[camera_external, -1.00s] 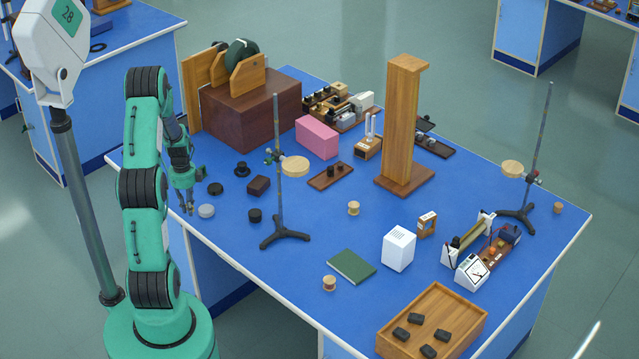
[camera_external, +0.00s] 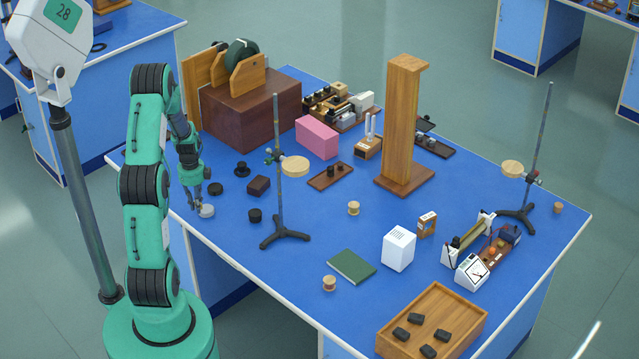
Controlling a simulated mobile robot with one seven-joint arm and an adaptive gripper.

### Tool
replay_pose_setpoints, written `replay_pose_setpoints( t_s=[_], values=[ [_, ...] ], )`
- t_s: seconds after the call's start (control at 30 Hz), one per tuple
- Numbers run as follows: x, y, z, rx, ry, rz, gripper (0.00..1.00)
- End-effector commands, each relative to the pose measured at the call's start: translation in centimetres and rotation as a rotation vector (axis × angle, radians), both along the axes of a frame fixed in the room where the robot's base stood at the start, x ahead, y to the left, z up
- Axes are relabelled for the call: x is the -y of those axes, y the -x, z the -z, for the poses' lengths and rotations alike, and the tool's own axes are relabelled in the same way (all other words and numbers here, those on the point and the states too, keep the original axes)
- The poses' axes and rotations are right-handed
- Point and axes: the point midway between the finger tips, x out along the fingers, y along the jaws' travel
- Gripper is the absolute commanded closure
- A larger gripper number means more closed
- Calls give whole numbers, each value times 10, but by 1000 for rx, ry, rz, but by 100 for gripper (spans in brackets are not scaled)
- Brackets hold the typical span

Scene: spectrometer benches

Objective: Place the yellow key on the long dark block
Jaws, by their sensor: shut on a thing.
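My gripper (camera_external: 198,206) points down near the left edge of the blue bench, with its fingers at a small light grey disc (camera_external: 208,212) and shut on it. The fingers partly cover the disc's left side. I cannot make out a yellow key in this view. A long, low dark brown block (camera_external: 318,183) with black knobs on top lies right of the stand, near the pink block. A shorter dark block (camera_external: 258,185) lies left of the stand; which one is the long dark block is not certain.
A thin rod stand (camera_external: 280,210) rises between my gripper and the long block. Black discs (camera_external: 215,189) lie close to the gripper. A pink block (camera_external: 317,137) and a tall wooden post (camera_external: 403,125) stand behind. The bench's front left is clear.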

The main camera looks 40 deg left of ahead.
Motion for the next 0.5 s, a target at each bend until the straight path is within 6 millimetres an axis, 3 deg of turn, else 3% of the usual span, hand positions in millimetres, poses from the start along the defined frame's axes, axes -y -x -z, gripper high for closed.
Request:
replay_pose_setpoints(
  t_s=[0.5],
  values=[
    [86,-104,-31,3,0,158,100]
  ],
)
